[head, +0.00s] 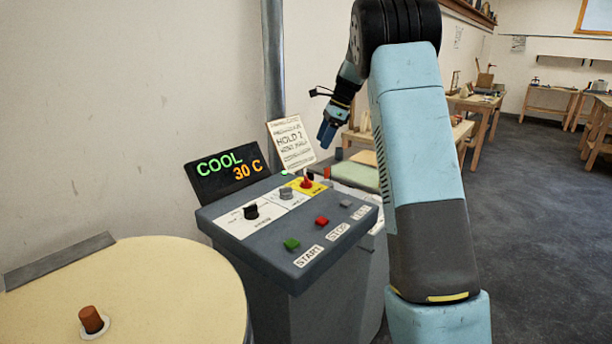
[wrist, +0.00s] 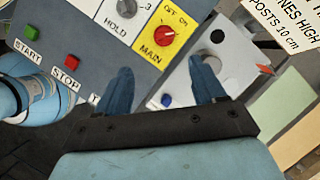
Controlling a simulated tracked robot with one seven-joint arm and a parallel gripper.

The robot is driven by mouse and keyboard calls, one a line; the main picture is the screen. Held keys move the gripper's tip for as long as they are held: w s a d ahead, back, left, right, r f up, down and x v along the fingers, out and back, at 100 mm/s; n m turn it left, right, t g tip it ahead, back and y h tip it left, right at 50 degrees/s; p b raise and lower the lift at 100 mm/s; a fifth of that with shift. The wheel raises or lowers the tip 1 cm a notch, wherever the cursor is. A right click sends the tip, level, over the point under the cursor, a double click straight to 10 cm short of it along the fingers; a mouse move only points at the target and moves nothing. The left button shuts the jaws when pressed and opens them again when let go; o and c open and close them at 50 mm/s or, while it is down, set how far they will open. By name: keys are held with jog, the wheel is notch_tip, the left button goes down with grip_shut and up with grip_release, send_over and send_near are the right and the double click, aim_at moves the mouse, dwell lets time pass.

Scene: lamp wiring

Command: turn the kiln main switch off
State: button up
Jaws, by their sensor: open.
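The kiln main switch is a red knob on a yellow plate marked OFF, ON and MAIN; in the wrist view the knob (wrist: 164,36) lies just beyond my fingertips, and in the head view it (head: 307,183) sits at the back right of the grey control panel (head: 232,207). Which mark the knob points at is too small to tell. My gripper (head: 327,132) is above and slightly right of the switch in the head view. Its two blue fingers (wrist: 161,72) are apart and empty in the wrist view, not touching the knob.
Beside the switch are a grey HOLD knob (wrist: 126,9) and a black knob (head: 251,212). Green START (head: 292,244) and red STOP (head: 322,221) buttons line the front. A COOL 30 C display (head: 228,170) and a note sheet (head: 291,143) stand behind. The round lid (head: 150,280) is at left.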

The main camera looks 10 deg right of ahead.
aim_at(306, 177)
jog(key=x, duration=1.4)
jog(key=shift+w+f, duration=0.3)
jog(key=shift+w, duration=0.1)
